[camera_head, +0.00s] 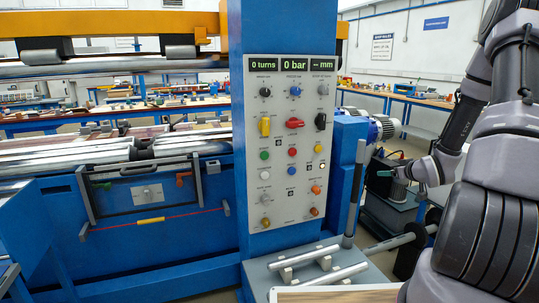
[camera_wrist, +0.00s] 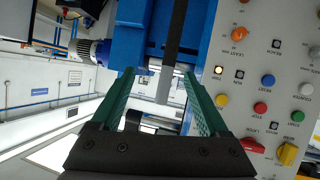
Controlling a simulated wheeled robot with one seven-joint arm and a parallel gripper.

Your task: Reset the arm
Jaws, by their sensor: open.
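My arm enters from the right edge of the head view, with its wrist bent so that my gripper (camera_head: 384,164) points left, towards the control panel (camera_head: 291,140) on the blue column. My gripper is open and empty, to the right of the panel and apart from it. In the wrist view the two green fingers of my gripper (camera_wrist: 158,74) stand apart. A dark lever with a grey end (camera_wrist: 163,88) shows between them, farther off.
The displays read 0 turns, 0 bar and -- mm. The blue column (camera_head: 240,60) stands beside the winder's steel rollers (camera_head: 80,160). A grey lever (camera_head: 354,195) rises from a base with metal rods (camera_head: 320,258). A blue motor (camera_head: 383,128) and workbenches stand behind.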

